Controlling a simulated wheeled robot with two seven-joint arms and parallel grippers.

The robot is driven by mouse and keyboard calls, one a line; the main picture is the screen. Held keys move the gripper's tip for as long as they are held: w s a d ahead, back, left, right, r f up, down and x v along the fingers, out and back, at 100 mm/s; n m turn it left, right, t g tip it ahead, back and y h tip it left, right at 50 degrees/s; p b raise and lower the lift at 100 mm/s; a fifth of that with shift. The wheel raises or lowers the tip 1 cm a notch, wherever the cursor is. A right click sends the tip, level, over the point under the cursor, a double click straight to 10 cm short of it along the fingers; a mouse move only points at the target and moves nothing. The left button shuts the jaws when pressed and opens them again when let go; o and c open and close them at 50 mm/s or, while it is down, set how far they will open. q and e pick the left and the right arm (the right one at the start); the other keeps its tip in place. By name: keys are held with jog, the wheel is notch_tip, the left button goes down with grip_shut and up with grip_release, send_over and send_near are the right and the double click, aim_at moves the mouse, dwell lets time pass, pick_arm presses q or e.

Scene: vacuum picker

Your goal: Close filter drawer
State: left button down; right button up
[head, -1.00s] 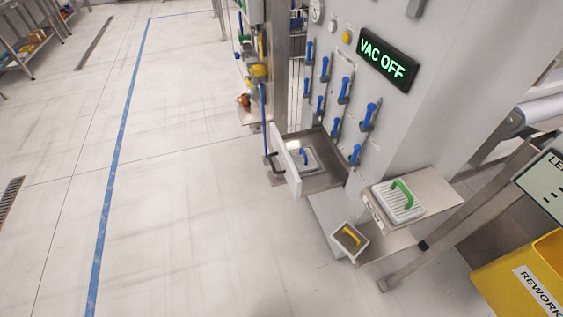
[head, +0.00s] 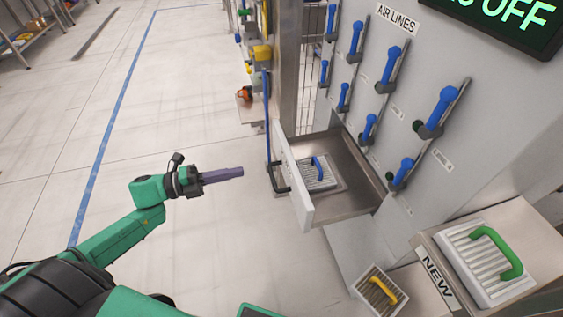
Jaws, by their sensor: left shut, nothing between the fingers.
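The filter drawer (head: 357,198) stands pulled out of the grey cabinet, low down in the middle of the head view. Its pale front panel (head: 291,178) faces left and has a dark handle (head: 277,175). A ribbed filter with a blue handle (head: 317,168) lies inside the drawer. My left gripper (head: 240,172) comes in from the left, shut and empty. It shows to the left of the drawer front, with a gap in the picture between them. My right gripper is not in view.
A filter with a green handle (head: 487,262) sits on the shelf marked NEW (head: 437,277). A filter with a yellow handle (head: 377,292) lies below it. Several blue levers (head: 439,108) line the cabinet. The floor (head: 200,235) left of the drawer is clear.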

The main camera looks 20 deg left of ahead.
aim_at(288, 161)
pick_arm(q)
jog(key=x, duration=1.1)
jog(key=shift+w+d+f, duration=0.1)
jog(key=shift+w+f, duration=0.05)
jog(key=shift+w, duration=0.15)
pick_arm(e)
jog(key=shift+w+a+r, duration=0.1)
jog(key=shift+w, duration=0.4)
